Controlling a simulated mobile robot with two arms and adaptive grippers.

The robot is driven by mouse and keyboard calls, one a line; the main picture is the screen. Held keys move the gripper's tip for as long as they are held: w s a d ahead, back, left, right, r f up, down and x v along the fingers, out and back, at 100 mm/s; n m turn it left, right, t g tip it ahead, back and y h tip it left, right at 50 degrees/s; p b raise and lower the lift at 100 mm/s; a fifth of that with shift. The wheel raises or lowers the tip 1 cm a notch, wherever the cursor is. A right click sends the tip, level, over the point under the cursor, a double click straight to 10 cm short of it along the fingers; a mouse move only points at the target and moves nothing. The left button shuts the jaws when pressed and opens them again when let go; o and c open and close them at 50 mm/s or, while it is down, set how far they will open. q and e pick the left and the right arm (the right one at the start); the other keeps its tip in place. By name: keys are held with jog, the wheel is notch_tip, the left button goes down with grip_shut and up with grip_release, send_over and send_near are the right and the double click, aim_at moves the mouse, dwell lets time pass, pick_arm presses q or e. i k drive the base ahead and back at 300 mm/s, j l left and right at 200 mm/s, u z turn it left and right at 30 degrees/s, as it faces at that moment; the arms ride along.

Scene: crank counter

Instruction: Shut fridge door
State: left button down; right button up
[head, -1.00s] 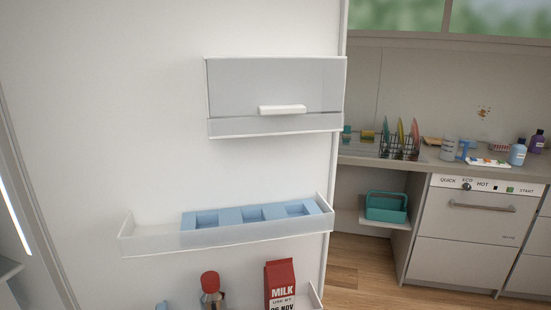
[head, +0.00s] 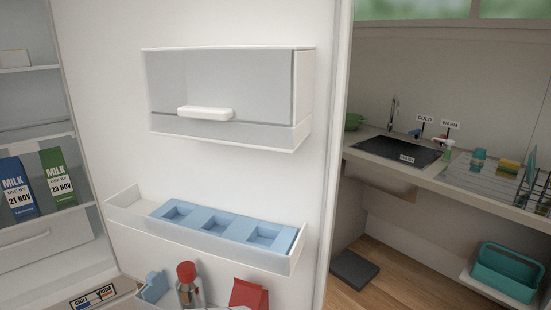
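The fridge door (head: 100,120) stands open, and its white inner side fills the middle of the head view. It carries a lidded compartment (head: 220,90) with a white handle, and a shelf (head: 125,200) holding a blue tray (head: 225,228). Lower on the door are a red-capped bottle (head: 188,285) and a red carton (head: 248,293), both cut off by the frame. The fridge interior (head: 30,100) shows at the left, with a blue milk carton (head: 17,188) and a green milk carton (head: 57,177). Neither gripper is in view.
A teal caddy (head: 505,272) sits on a low shelf. A dark flat object (head: 354,268) lies on the wooden floor (head: 385,285).

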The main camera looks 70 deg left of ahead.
aim_at(250, 196)
jog(key=i+l+u, duration=0.15)
jog(key=i, duration=0.3)
jog(key=i+l+u, duration=0.15)
jog(key=i, duration=0.3)
jog(key=i+j+u, duration=0.1)
jog(key=i+u, duration=0.15)
jog(key=u, duration=0.25)
jog(key=i+u, duration=0.2)
jog(key=u, duration=0.25)
jog(key=i+u, duration=0.25)
jog(key=u, duration=0.25)
jog(key=i+l+u, duration=0.2)
jog(key=u, duration=0.3)
jog(key=i+u, duration=0.15)
jog(key=u, duration=0.25)
jog(key=i+u, duration=0.15)
jog(key=u, duration=0.25)
jog(key=i+l+u, duration=0.1)
jog(key=u, duration=0.3)
jog(key=i+l+u, duration=0.1)
jog(key=u, duration=0.3)
jog(key=i+l+u, duration=0.1)
jog(key=u, duration=0.35)
jog(key=i+l+u, duration=0.25)
jog(key=u, duration=0.2)
jog(key=i+l+u, duration=0.2)
jog(key=l+u, duration=0.25)
